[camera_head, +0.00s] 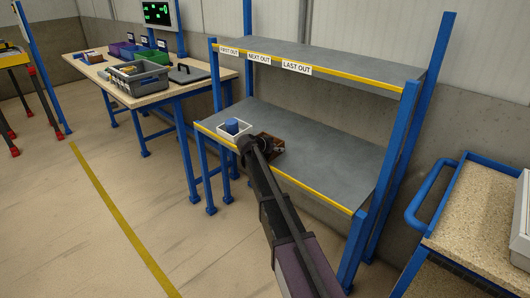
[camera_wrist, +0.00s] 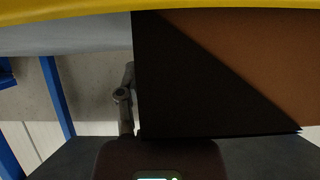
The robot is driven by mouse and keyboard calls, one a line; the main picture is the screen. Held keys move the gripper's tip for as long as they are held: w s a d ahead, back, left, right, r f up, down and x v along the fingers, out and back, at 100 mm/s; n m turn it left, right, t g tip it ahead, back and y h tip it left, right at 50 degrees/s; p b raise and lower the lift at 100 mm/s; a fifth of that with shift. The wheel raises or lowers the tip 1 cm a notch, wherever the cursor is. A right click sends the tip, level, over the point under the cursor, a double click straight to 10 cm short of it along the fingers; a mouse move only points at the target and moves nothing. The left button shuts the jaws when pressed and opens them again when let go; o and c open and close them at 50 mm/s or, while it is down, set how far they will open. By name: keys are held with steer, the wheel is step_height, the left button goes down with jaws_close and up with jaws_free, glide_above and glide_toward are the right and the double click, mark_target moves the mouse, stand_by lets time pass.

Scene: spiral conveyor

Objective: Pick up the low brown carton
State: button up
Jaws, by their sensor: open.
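The low brown carton (camera_head: 278,148) is on the lower deck of the blue-framed rack, near its front edge. In the head view it is small and partly hidden by my arm. In the wrist view a large brown face, half in black shadow, fills the upper right and looks like the carton (camera_wrist: 255,55) very close up. My gripper (camera_head: 250,146) is at the front left side of the carton, at the deck's yellow edge. It is open, and I see nothing held. Whether it touches the carton I cannot tell.
A white bin (camera_head: 231,134) with a blue item (camera_head: 232,126) stands just left of the carton. The lower deck (camera_head: 330,158) is clear to the right. An upper shelf (camera_head: 330,62) with labels overhangs it. A workbench (camera_head: 150,92) is at left, a blue-handled cart (camera_head: 480,215) at right.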

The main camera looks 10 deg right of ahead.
steer(key=shift+w+d+f, duration=0.25)
steer(key=shift+d, duration=0.1)
stand_by(0.3)
jaws_close()
